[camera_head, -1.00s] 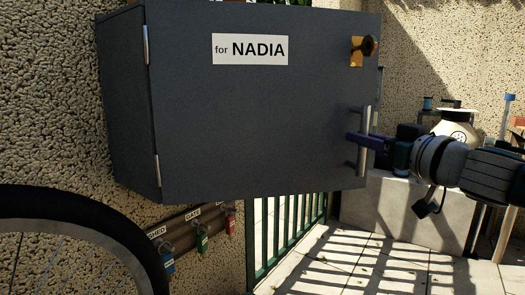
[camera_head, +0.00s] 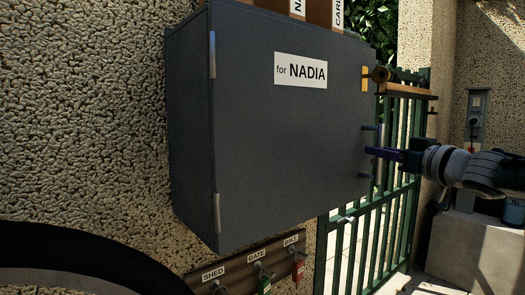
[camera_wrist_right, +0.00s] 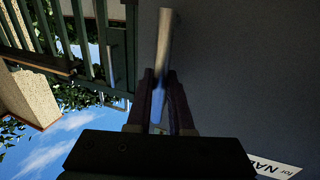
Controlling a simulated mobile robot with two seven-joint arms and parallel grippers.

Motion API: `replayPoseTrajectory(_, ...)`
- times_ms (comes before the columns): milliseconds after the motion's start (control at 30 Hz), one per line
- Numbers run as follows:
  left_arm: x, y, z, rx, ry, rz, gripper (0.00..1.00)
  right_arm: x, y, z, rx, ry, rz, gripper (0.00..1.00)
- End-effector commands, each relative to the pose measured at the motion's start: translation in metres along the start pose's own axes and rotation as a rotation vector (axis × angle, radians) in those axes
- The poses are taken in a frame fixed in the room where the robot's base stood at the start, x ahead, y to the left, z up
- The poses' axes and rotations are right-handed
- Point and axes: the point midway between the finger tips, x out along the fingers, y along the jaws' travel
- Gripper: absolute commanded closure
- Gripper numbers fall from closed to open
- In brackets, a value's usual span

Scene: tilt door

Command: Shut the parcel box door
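The dark grey parcel box hangs on the rough wall. A vertical bar handle (camera_head: 378,150) is near the right edge. My right gripper (camera_head: 372,152) is at this handle. In the right wrist view, the handle bar (camera_wrist_right: 164,45) runs between the two fingers of my gripper (camera_wrist_right: 161,78), which look closed on it. Whether the door's far edge meets the box is hidden. My left gripper is not in view.
Cardboard parcels (camera_head: 322,12) stand on top of the box. Below it is a key rack (camera_head: 240,268) with several tagged keys. A dark wheel (camera_head: 90,240) is at the lower left. A green gate (camera_head: 385,215) stands behind on the right.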

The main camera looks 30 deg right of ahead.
Motion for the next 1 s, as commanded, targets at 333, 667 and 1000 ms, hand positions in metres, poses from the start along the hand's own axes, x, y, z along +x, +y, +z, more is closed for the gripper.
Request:
replayPoseTrajectory(333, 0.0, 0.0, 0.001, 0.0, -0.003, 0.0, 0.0, 0.0, 0.001, 0.002, -0.001, -0.005, 0.003, 0.59)
replayPoseTrajectory(667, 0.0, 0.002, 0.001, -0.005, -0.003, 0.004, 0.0, 0.0, 0.0, 0.001, 0.0, -0.003, 0.0, 0.51)
replayPoseTrajectory(1000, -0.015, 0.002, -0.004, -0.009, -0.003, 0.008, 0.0, -0.023, -0.001, 0.0, 0.001, -0.007, -0.002, 0.51)
